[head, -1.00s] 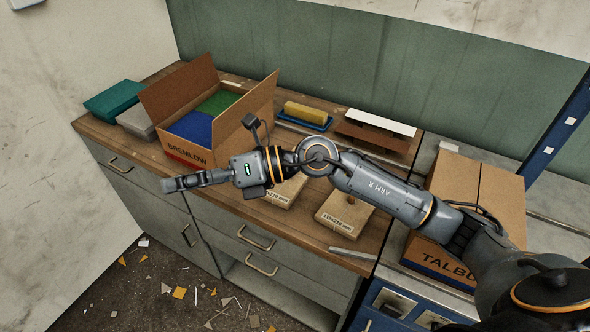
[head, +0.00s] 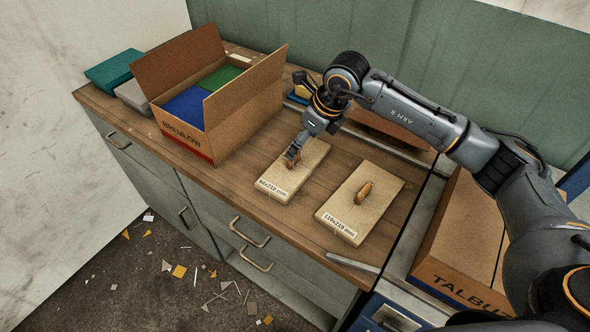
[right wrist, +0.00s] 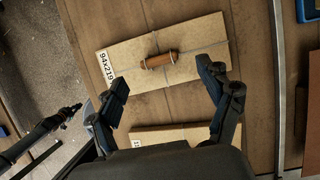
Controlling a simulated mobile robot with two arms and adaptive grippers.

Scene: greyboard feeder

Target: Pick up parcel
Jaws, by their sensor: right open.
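Two flat tan parcels, each with a brown handle on top, lie on the wooden bench. The left parcel (head: 310,163) is labelled 94x219 mm; it also fills the upper middle of the right wrist view (right wrist: 205,45). My right gripper (head: 292,158) points down over the left parcel. Its fingers (right wrist: 162,74) are open and empty, spread to either side of the handle (right wrist: 160,60). Its exact height is unclear.
An open BREMLOW carton (head: 225,125) with blue and green contents stands left of the parcels. Teal and grey boxes (head: 115,68) lie behind it at the left. A TALBU-marked carton (head: 450,250) stands at the right. A grey strip (head: 352,262) lies near the bench's front edge.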

